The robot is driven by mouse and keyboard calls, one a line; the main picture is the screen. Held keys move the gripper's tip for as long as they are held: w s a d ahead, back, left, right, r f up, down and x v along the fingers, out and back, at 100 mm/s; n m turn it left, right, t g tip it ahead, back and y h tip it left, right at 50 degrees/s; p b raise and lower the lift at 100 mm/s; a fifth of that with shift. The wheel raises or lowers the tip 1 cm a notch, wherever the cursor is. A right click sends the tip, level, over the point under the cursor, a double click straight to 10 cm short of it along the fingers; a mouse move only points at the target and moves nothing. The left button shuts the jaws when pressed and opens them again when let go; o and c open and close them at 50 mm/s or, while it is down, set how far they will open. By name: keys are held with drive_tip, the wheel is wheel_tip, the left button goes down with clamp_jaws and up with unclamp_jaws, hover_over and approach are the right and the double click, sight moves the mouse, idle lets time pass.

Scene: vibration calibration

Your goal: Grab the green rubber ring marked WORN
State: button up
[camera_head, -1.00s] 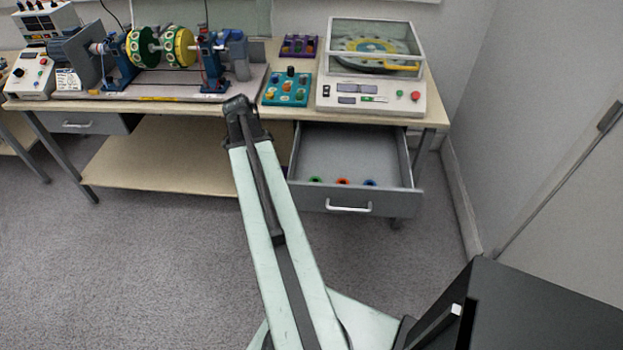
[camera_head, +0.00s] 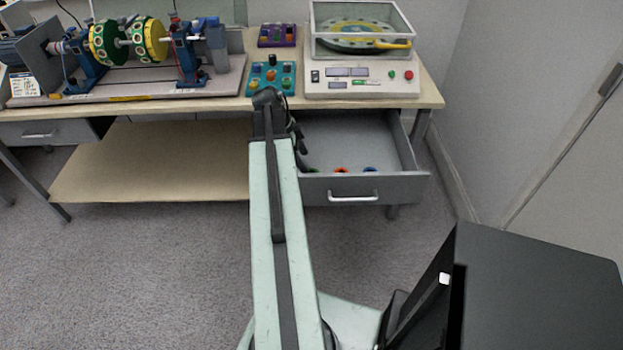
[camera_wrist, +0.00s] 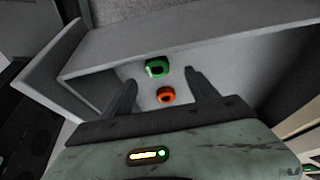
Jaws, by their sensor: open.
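A green rubber ring (camera_wrist: 157,67) lies in the open drawer (camera_head: 375,140); no WORN mark can be read on it. In the head view the green ring (camera_head: 313,170) is a small spot near the drawer's front wall. In the wrist view my gripper (camera_wrist: 160,77) is open and empty, with one finger to each side of the rings. The green ring shows just beyond the fingertips, and an orange ring (camera_wrist: 166,95) shows between the fingers. The height of the fingers above the drawer floor is unclear. In the head view my arm hides the drawer's left side.
A blue ring (camera_head: 370,169) lies right of the orange one along the drawer front. The drawer handle (camera_head: 353,197) faces me. Above stands a bench (camera_head: 290,103) with a rotor rig (camera_head: 135,50) and a covered turntable unit (camera_head: 360,75). The drawer's back is bare.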

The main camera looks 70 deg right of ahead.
drive_tip(key=shift+s+d+f, duration=0.1)
drive_tip(key=shift+s+f, duration=0.1)
drive_tip(key=shift+f, duration=0.45)
drive_tip(key=shift+r, duration=0.1)
drive_tip(key=b+x, duration=0.5)
drive_tip(key=shift+s+a, duration=0.2)
drive_tip(key=shift+a, duration=0.05)
drive_tip(key=c, duration=1.4)
